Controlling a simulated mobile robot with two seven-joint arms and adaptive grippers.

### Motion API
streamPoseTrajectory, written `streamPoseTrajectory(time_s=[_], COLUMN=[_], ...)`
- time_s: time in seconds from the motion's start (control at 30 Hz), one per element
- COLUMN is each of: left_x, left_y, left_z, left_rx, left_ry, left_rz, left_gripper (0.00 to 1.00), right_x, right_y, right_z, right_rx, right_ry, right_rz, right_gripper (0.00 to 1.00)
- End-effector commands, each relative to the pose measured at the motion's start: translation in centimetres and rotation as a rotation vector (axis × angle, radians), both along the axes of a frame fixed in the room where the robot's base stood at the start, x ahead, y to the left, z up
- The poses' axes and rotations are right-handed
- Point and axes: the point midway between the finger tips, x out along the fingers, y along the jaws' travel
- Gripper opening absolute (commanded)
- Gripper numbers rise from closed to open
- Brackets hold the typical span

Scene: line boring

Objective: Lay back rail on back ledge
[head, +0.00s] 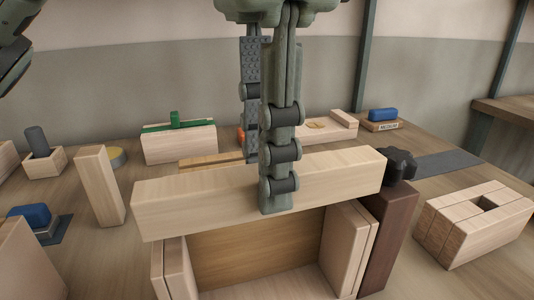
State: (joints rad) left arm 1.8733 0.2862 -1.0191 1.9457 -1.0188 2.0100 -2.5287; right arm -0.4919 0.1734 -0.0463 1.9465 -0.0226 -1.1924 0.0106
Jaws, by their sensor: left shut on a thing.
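A long pale wooden beam, which looks like the back rail (195,204), lies level across the middle of the head view. My left gripper (268,165) comes down from above and is shut on it near its middle, one finger in front and the other behind. Below the rail stands an open wooden frame with a brown inner panel (255,256) and pale side boards (344,250). The rail covers the frame's upper back edge, so the back ledge is hidden. I cannot tell whether the rail touches the frame. My right gripper is not in view.
A dark brown post (386,238) with a black knob (398,165) stands close to the rail's right end. An upright pale block (100,187) stands to its left. A slotted wooden block (474,222) sits at the right. Several blocks stand behind.

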Motion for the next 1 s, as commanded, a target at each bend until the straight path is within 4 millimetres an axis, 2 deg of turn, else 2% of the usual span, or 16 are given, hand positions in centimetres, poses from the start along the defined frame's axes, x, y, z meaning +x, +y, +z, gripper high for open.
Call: streamPoseTrajectory(time_s=[0.27, 1.0], left_x=[0.0, 0.0], left_y=[0.0, 0.0], left_z=[-0.2, -2.4], left_rx=[0.0, 0.0], left_ry=[0.0, 0.0], left_rz=[0.0, 0.0], left_gripper=[0.0, 0.0], right_x=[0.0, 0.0], right_y=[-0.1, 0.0], right_z=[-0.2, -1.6], right_rx=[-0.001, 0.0], right_ry=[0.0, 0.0], right_rz=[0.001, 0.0], right_gripper=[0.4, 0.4])
